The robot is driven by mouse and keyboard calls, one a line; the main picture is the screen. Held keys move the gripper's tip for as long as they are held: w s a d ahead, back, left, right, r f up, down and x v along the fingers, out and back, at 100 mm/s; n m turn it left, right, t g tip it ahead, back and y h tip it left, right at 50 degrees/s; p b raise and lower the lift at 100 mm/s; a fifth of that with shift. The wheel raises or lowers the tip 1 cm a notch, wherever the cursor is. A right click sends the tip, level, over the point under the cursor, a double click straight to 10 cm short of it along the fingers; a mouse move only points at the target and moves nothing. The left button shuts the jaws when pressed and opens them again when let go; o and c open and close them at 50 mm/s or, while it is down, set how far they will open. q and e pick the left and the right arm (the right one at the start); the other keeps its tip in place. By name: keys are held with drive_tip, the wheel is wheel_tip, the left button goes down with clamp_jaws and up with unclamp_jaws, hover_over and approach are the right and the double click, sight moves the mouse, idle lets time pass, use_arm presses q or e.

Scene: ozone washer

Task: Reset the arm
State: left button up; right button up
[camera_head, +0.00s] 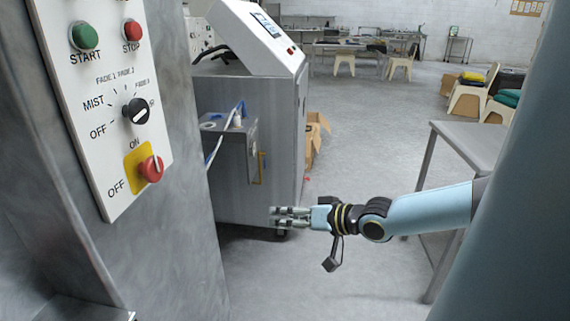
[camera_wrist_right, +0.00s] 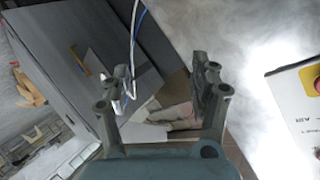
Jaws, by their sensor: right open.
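My right arm (camera_head: 430,208) reaches in from the right in the head view, roughly level. Its gripper (camera_head: 290,217) points left, in the open space in front of the grey machine and to the right of the control panel. It touches nothing that I can see. In the right wrist view the gripper (camera_wrist_right: 160,95) has its two fingers spread apart, with nothing held between them. My left gripper does not show in either view.
A white control panel (camera_head: 100,85) with a red knob (camera_head: 151,168) and a black dial (camera_head: 136,110) is at left. A grey machine (camera_head: 250,140) stands behind my gripper. A metal table (camera_head: 480,145) stands at right. Open floor (camera_head: 350,150) lies between them.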

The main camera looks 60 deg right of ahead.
drive_tip(key=shift+w, duration=0.1)
drive_tip(key=s+a+f+g+h+b, duration=0.1)
drive_tip(key=s+a+f+g+b, duration=0.2)
drive_tip(key=f, duration=0.7)
drive_tip(key=s+a+f+b, duration=0.15)
drive_tip(key=s+f, duration=0.25)
drive_tip(key=f, duration=0.5)
drive_tip(key=s+a+f+g+h+b, duration=0.1)
drive_tip(key=s+a+f+g+b, duration=0.2)
drive_tip(key=f, duration=0.7)
drive_tip(key=s+a+f+n+g, duration=0.3)
drive_tip(key=s+a+f, duration=0.3)
drive_tip(key=s, duration=0.5)
drive_tip(key=s+a+f+n+g+y, duration=0.1)
drive_tip(key=s+a+f+n+g, duration=0.2)
drive_tip(key=s, duration=0.9)
wheel_tip(320, 180, down, 5)
drive_tip(key=a+n, duration=0.2)
drive_tip(key=a, duration=0.1)
drive_tip(key=shift+r+g+b, duration=0.2)
drive_tip(key=shift+g+b, duration=0.1)
drive_tip(key=shift+o, duration=0.3)
